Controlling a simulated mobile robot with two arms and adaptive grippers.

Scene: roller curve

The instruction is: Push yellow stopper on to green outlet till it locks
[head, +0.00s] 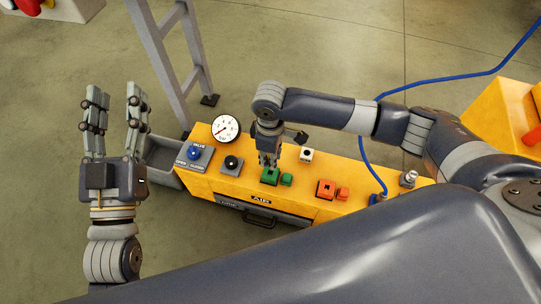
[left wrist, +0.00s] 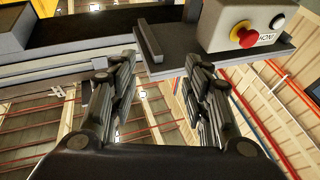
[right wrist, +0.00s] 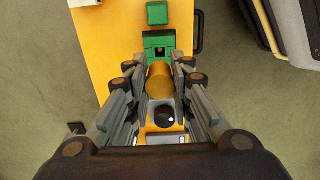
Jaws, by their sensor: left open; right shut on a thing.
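The green outlet (head: 270,176) is on top of the yellow box (head: 330,182), with a smaller green block (head: 287,180) to its right. My right gripper (head: 268,160) points down just behind the outlet. In the right wrist view its fingers (right wrist: 161,70) are shut on the yellow stopper (right wrist: 160,82), a short cylinder. The stopper's far end is at or very near the green outlet (right wrist: 158,43); I cannot tell whether they touch. In the head view the fingers hide the stopper. My left gripper (head: 116,98) is open, empty and raised left of the box.
A gauge (head: 226,128), a blue valve knob (head: 194,153) and a black knob (head: 232,163) stand on the box's left part. An orange fitting (head: 326,189) is right of the outlet. A grey bin (head: 161,172) adjoins the left end. A blue hose (head: 366,155) runs behind.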

